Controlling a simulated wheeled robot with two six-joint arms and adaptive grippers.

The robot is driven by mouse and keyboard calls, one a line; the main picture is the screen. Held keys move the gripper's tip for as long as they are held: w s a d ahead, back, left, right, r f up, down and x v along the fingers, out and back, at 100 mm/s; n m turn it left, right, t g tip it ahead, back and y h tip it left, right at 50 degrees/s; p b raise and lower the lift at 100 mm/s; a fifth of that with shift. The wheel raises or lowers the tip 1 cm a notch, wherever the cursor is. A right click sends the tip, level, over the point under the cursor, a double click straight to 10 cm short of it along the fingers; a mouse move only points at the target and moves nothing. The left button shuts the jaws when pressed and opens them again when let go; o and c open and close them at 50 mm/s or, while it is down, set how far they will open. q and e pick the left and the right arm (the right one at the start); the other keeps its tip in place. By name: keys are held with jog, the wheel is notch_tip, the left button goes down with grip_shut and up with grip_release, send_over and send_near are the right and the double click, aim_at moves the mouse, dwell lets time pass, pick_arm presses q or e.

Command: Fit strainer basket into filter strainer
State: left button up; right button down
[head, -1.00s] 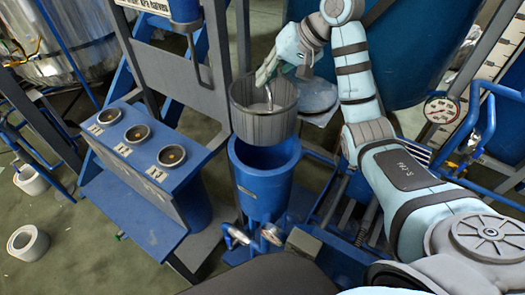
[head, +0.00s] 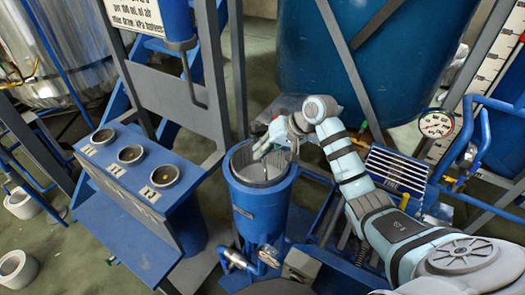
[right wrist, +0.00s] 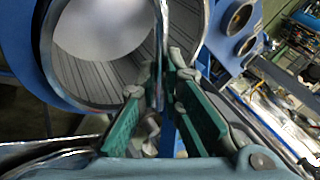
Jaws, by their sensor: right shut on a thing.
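The filter strainer (head: 261,208) is an upright blue cylinder, open at the top, near the middle of the head view. The grey strainer basket (head: 247,167) sits down inside it, with its rim near the strainer's rim. Whether it rests on the bottom is hidden. My right gripper (head: 266,149) is over the opening and shut on the basket's thin upright handle. In the right wrist view the green fingers (right wrist: 161,104) close on the handle, with the ribbed basket wall (right wrist: 88,72) inside the blue strainer rim (right wrist: 22,62). My left gripper is not in view.
A blue stand with three round sockets (head: 131,154) is left of the strainer. A grey upright frame (head: 237,70) rises close behind. A large blue tank (head: 370,60) stands at the back, and a pressure gauge (head: 436,123) and pipes are at the right.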

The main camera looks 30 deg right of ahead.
jog(key=shift+f, duration=0.5)
jog(key=c, duration=1.8)
grip_release()
jog(key=shift+o, duration=0.2)
jog(key=shift+r, duration=0.15)
jog(key=p+v, duration=0.1)
jog(key=v, duration=1.1)
jog(key=shift+r, duration=0.45)
